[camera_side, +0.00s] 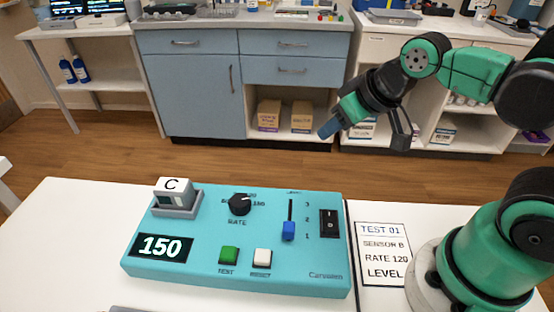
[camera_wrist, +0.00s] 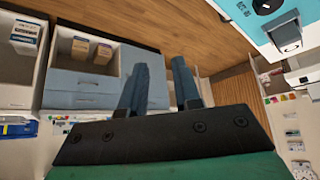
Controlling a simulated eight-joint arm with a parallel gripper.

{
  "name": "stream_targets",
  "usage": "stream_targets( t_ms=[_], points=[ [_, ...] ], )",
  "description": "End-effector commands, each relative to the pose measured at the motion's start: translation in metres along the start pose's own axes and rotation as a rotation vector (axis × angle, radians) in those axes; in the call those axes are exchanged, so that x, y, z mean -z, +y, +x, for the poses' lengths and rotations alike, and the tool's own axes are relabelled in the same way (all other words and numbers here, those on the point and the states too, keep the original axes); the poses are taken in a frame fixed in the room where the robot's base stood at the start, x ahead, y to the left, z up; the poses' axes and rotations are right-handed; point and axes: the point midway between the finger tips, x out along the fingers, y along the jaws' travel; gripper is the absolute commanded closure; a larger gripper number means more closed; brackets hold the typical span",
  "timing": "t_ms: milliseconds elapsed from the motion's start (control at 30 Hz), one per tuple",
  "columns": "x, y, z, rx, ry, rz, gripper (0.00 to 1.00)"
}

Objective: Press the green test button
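The green test button (camera_side: 229,255) is on the front of a turquoise console (camera_side: 185,265), left of a white reset button (camera_side: 262,258). The console's display (camera_side: 160,247) reads 150. My gripper (camera_side: 328,130) is raised behind and above the console, well apart from the button, pointing down and left. In the wrist view its two blue-grey fingers (camera_wrist: 158,75) stand apart with nothing between them. The green button is not visible in the wrist view; only part of the console (camera_wrist: 243,10) shows at the top right.
The console has a grey block marked C (camera_side: 173,190) in a socket, a black rate knob (camera_side: 240,204), a blue slider (camera_side: 289,230) near 1 and a black rocker switch (camera_side: 329,223). A printed card (camera_side: 384,255) lies right of it. Cabinets (camera_side: 190,85) stand behind.

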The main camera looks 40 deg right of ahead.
Motion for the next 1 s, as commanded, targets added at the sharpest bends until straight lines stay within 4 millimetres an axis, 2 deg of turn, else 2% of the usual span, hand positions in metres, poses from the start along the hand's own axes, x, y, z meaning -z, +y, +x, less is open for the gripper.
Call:
stream_targets(
  t_ms=[33,67,100,167,367,600,700,833,1000],
  points=[
    [0.003,-0.006,0.0,0.013,-0.019,-0.019,0.89],
    [0.005,-0.011,-0.001,0.022,-0.034,-0.034,0.97],
    [0.008,-0.018,-0.001,0.036,-0.06,-0.057,1.0],
    [0.014,-0.032,-0.001,0.061,-0.106,-0.101,1.0],
    [0.026,-0.092,0.001,0.138,-0.297,-0.288,1.0],
    [0.019,-0.168,0.004,0.183,-0.513,-0.524,1.0],
    [0.011,-0.192,0.006,0.187,-0.58,-0.603,1.0],
    [0.002,-0.214,0.006,0.185,-0.638,-0.674,1.0],
    [-0.004,-0.225,0.006,0.182,-0.67,-0.711,1.0]
  ],
)
